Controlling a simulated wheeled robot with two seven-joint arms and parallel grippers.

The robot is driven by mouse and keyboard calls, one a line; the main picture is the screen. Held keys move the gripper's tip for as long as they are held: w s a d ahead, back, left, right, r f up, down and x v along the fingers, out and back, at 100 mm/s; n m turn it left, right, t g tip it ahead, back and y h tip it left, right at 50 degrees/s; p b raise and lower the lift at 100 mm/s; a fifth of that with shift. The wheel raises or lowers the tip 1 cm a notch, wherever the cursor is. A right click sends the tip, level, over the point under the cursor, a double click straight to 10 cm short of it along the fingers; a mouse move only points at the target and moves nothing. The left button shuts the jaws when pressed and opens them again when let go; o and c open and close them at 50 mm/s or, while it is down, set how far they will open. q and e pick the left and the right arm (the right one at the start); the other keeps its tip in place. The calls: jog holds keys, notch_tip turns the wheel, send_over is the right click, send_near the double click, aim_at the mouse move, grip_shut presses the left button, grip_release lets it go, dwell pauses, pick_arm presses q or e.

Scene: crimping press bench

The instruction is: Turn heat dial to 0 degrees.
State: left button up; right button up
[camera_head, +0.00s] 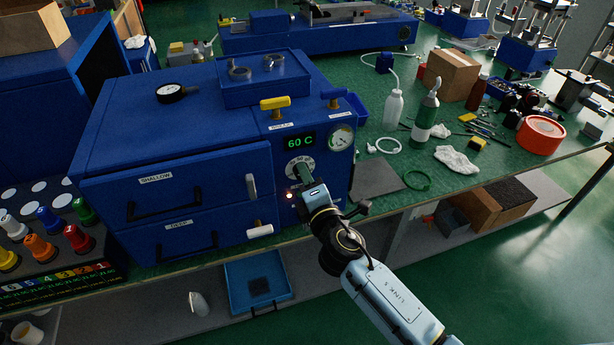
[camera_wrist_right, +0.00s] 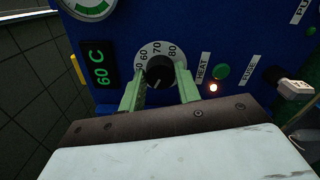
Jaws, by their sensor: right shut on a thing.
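The heat dial is a black knob (camera_wrist_right: 159,72) on a pale scale ring with numbers including 60, 70 and 80, on the front of the blue oven (camera_head: 200,130). The scale ring shows partly in the head view (camera_head: 292,170). My right gripper (camera_wrist_right: 160,80) has its two green fingers on either side of the knob and is shut on it. A green readout (camera_head: 299,142) above the dial shows 60 C. My left gripper is not in view.
A pressure gauge (camera_head: 341,136) sits right of the readout, and a yellow handle (camera_head: 274,103) is above it. Two drawers marked SHALLOW (camera_head: 156,178) and DEEP (camera_head: 180,226) are left of the dial. A white bottle (camera_head: 392,108) stands on the green bench to the right.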

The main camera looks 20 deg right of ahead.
jog(key=n+p, duration=0.3)
jog(key=n, duration=0.7)
jog(key=shift+a+r+n+p, duration=0.1)
jog(key=shift+n+p, duration=0.2)
jog(key=shift+n, duration=0.3)
jog(key=o, duration=1)
jog(key=shift+c, duration=0.2)
jog(key=s+b, duration=0.1)
jog(key=s, duration=1.2)
jog(key=shift+s+d, duration=0.2)
jog(key=shift+d, duration=0.05)
